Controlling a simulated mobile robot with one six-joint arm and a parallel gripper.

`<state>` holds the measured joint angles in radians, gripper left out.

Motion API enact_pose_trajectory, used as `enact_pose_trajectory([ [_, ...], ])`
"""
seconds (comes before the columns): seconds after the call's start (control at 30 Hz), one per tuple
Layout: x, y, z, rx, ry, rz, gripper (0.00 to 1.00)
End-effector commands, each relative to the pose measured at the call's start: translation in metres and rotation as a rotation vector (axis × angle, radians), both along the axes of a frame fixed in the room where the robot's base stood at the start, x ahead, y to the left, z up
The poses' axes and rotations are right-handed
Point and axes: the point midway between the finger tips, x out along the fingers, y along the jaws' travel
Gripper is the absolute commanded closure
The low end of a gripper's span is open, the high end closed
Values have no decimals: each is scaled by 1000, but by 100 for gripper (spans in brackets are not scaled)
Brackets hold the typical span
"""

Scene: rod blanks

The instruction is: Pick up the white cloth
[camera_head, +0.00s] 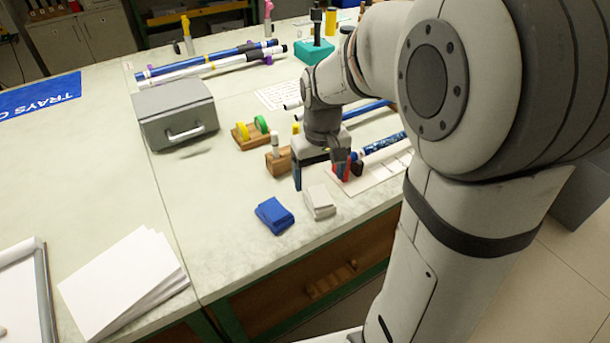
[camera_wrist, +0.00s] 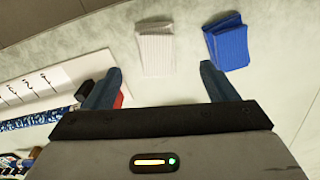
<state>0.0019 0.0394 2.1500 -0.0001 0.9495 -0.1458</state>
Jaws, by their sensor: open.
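The white cloth (camera_head: 319,202) lies folded on the pale bench top near the front edge. In the wrist view the white cloth (camera_wrist: 156,50) is at the top middle, ahead of and between the lines of the two fingers. A folded blue cloth (camera_head: 274,215) lies just left of it in the head view; the wrist view shows the blue cloth (camera_wrist: 227,42) to its right. My gripper (camera_head: 322,178) is above the bench, just behind the white cloth, with its fingers apart. In the wrist view my gripper (camera_wrist: 158,80) is open and empty, and does not touch the cloth.
A wooden block (camera_head: 279,160) with a white peg stands left of my gripper. A numbered white card (camera_wrist: 35,84) and a blue speckled rod (camera_wrist: 30,120) lie close by. A grey box (camera_head: 177,113) is farther left.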

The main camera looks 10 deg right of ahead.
Motion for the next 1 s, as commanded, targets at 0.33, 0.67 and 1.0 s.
enact_pose_trajectory([
  [0.33, 4, -2, -40, 0, 7, 0, 21],
  [0.67, 6, -5, -79, 0, 5, 0, 21],
  [1.0, 6, -5, -79, 0, 3, -1, 30],
])
